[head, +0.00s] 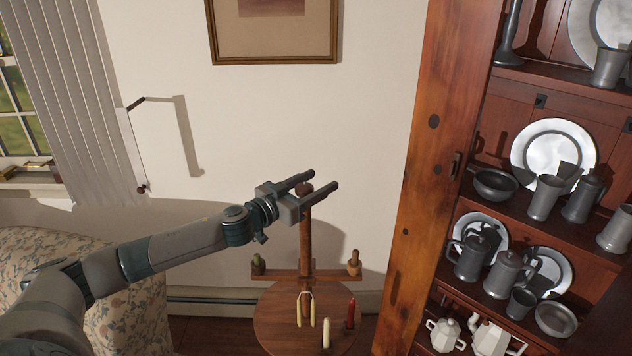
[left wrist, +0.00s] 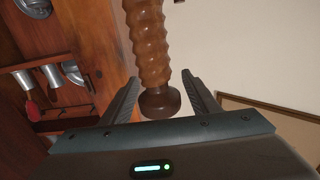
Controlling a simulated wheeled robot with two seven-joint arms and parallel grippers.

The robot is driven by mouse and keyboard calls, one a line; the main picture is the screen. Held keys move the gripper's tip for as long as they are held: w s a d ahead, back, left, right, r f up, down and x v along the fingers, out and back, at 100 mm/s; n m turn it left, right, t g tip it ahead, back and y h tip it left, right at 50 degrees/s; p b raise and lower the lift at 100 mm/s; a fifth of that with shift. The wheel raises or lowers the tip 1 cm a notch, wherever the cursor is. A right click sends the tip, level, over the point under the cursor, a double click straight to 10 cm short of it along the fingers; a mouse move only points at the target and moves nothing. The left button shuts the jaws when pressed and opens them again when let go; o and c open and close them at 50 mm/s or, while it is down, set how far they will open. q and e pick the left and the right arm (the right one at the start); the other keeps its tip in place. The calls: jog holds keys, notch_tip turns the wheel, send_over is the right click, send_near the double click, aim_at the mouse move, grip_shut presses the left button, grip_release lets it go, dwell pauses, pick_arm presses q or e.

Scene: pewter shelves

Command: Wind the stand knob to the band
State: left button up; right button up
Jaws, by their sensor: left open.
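The wooden stand (head: 307,240) has an upright post, a crossbar and a round top. Its dark rounded knob (head: 304,189) is at the top of the post. In the left wrist view, the knob (left wrist: 160,103) shows at the end of a threaded brown post (left wrist: 150,45). My left gripper (head: 321,181) is open at knob height. In the left wrist view, the knob lies between its spread fingers (left wrist: 160,82), with a gap visible on each side. I cannot make out a band on the post. My right gripper is not in view.
A wooden cabinet (head: 420,190) with pewter ware stands to the right. A floral armchair (head: 125,310) is at left. A framed picture (head: 275,55) hangs on the wall behind.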

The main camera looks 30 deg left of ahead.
pick_arm(q)
jog(key=c, duration=1)
jog(key=shift+c, duration=0.2)
